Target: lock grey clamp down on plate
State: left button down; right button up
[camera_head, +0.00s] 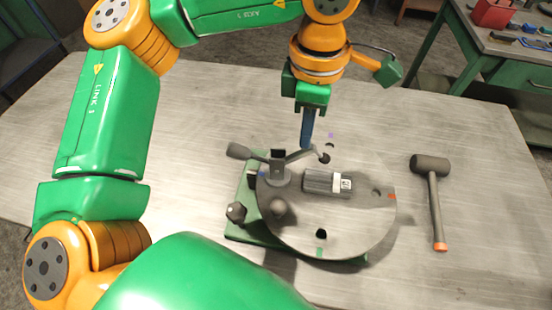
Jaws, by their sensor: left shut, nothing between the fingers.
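A grey clamp (278,174) with a dark-knobbed lever stands at the left part of a round grey plate (345,230). Its lever knob points to the upper left and a thin arm reaches right toward the plate's back edge. A dark ribbed block (322,181) with a white label lies on the plate, right of the clamp's post. My left gripper (307,143) points down with its blue fingers shut and empty. Its tips are by the clamp's thin arm at the plate's back edge; I cannot tell whether they touch. My right gripper is not in view.
The plate sits on a green base (240,212) with a dark knob (236,212) at its left. A mallet (433,195) lies to the right on the worktable (480,180). A second bench with a red bin (493,13) stands at the back right. The table's back left is clear.

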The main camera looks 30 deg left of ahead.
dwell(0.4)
pick_arm(q)
jog(key=shift+w+d+f+b, duration=0.1)
jog(key=shift+d+f+b, duration=0.1)
jog(key=shift+f+b, duration=0.8)
jog(key=shift+w+d+f+b, duration=0.1)
jog(key=shift+d+f+b, duration=0.05)
jog(key=shift+f+b, duration=0.8)
jog(key=shift+f, duration=0.1)
jog(key=shift+p, duration=0.3)
notch_tip(320, 180, up, 7)
jog(key=p, duration=0.6)
jog(key=shift+s, duration=0.1)
